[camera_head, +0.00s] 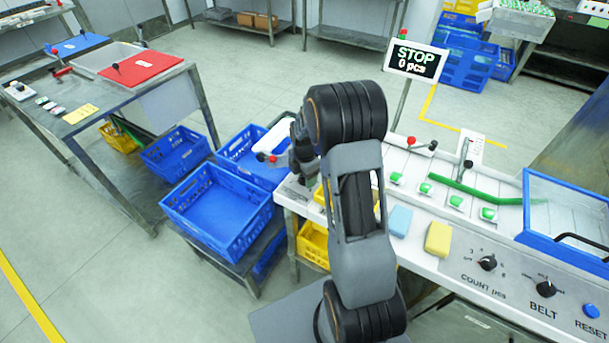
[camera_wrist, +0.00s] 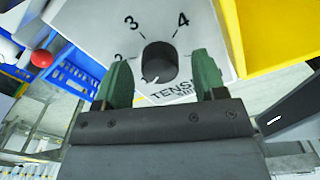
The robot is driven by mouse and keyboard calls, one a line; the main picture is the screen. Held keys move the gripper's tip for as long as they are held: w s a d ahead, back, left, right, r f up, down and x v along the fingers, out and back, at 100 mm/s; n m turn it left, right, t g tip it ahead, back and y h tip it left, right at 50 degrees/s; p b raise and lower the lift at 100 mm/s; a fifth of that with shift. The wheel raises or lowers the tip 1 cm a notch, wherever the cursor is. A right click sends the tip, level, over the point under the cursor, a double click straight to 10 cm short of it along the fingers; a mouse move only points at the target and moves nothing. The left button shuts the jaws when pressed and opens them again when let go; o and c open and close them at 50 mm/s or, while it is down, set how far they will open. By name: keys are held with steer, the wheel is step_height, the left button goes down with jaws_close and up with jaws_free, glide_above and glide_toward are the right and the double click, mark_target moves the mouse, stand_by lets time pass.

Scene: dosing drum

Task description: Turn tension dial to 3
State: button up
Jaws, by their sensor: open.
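The tension dial (camera_wrist: 158,62) is a dark round knob on a white panel in the wrist view. Numbers 3 and 4 show above it, a partly covered 2 at its left, and part of the word TENSION below. A white mark on the knob points to the lower left, away from 3. My gripper (camera_wrist: 163,76) is open, with one green finger on each side of the knob. I cannot tell if either finger touches it. In the head view my gripper (camera_head: 303,155) is at the machine's left end, and the arm hides the tension dial.
A yellow bin (camera_wrist: 275,35) is right of the panel in the wrist view. In the head view, blue crates (camera_head: 218,205) stand left of the machine. Its front has a COUNT dial (camera_head: 487,262), BELT dial (camera_head: 546,288) and blue RESET button (camera_head: 591,310). A sign (camera_head: 416,60) reads STOP, 0 pcs.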

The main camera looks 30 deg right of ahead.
steer(key=shift+f, duration=0.2)
steer(key=shift+c, duration=0.4)
steer(key=c, duration=0.8)
